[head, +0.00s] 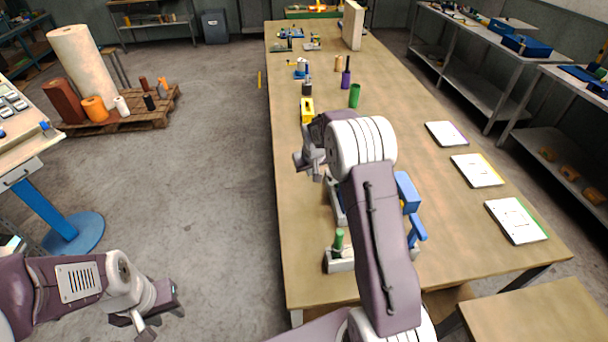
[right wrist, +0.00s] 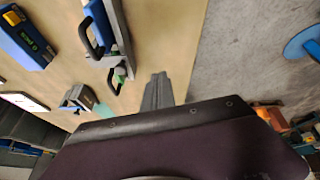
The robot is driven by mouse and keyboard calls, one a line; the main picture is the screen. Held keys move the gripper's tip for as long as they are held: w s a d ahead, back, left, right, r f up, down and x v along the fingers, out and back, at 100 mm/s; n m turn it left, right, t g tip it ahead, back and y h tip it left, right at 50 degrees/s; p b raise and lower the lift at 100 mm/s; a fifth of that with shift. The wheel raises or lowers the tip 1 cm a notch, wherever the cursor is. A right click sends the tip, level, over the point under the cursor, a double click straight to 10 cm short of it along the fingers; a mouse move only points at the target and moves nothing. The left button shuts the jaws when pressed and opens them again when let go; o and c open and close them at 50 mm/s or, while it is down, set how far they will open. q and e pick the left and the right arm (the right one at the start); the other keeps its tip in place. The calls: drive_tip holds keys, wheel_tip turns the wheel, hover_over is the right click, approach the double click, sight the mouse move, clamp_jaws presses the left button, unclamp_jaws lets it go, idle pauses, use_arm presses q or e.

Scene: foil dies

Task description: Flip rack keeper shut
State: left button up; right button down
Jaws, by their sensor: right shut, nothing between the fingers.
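My right gripper (head: 308,160) is over the left part of the long wooden table, its arm reaching up from the bottom of the head view. In the right wrist view its fingers (right wrist: 158,92) are together and empty, apart from the fixtures. A grey-railed fixture (head: 336,200) is partly hidden behind my right arm. In the right wrist view a blue and grey fixture with black handles (right wrist: 118,30) and a green part (right wrist: 118,80) lies left of my fingers. I cannot tell which part is the rack keeper. My left gripper (head: 150,312) is open and empty over the floor.
A pale base with a green knob (head: 338,242) stands near the table's front left. Blue devices (head: 405,190) show right of my arm. A yellow block (head: 307,108) and green cup (head: 354,96) stand farther back. White cards (head: 477,170) lie along the right, with bare table between.

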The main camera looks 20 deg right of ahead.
drive_tip(key=a, duration=0.2)
drive_tip(key=a+r, duration=0.1)
drive_tip(key=shift+s+b, duration=0.3)
drive_tip(key=shift+w, duration=0.1)
drive_tip(key=s+a+r+b, duration=0.2)
drive_tip(key=s+a+r, duration=0.25)
drive_tip(key=s, duration=0.25)
drive_tip(key=s+a+f+g, duration=0.1)
drive_tip(key=s+f, duration=0.1)
drive_tip(key=s, duration=0.5)
drive_tip(key=s+a+f+g+y, duration=0.1)
drive_tip(key=s+f, duration=0.2)
drive_tip(key=s, duration=0.4)
drive_tip(key=s+a+f+g, duration=0.1)
drive_tip(key=s+f, duration=0.2)
drive_tip(key=s, duration=0.5)
drive_tip(key=shift+f+g, duration=0.2)
drive_tip(key=shift+g, duration=0.1)
